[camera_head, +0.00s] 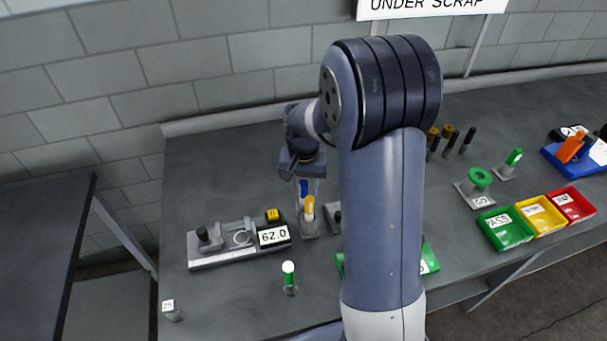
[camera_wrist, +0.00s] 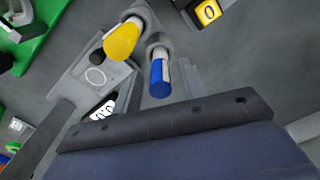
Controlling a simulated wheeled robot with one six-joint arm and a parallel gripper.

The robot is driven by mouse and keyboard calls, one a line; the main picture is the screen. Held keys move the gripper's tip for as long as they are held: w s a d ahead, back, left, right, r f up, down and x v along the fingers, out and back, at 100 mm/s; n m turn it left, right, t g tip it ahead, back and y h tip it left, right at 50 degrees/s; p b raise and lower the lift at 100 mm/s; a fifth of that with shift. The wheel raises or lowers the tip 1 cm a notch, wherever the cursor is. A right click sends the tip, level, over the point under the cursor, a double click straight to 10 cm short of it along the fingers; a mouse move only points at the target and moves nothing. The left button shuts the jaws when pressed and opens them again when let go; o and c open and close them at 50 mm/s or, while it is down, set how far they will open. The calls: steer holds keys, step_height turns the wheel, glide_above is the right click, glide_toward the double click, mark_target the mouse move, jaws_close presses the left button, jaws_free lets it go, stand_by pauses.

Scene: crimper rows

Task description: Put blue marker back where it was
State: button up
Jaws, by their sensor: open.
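The blue marker (camera_head: 304,188) stands upright beside the yellow marker (camera_head: 309,207) at the small grey holder (camera_head: 309,229). In the wrist view, the blue marker (camera_wrist: 160,78) points its blue end toward the camera, and its white lower part appears to sit in a round socket. The yellow marker (camera_wrist: 121,42) is next to it, apart from it. My gripper (camera_head: 305,180) is open, pointing down over the blue marker. Contact between the jaws and the marker cannot be made out.
A grey gauge with a "62.0" display (camera_head: 273,236) stands left of the holder. A green-and-white marker-like piece (camera_head: 289,277) stands in front. Green (camera_head: 506,240), yellow (camera_head: 541,226) and red (camera_head: 571,216) trays are at right. My arm hides part of a green tray.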

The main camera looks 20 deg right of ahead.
step_height(320, 180, up, 12)
steer(key=b, duration=0.1)
steer(key=shift+b, duration=0.3)
steer(key=shift+r, duration=0.1)
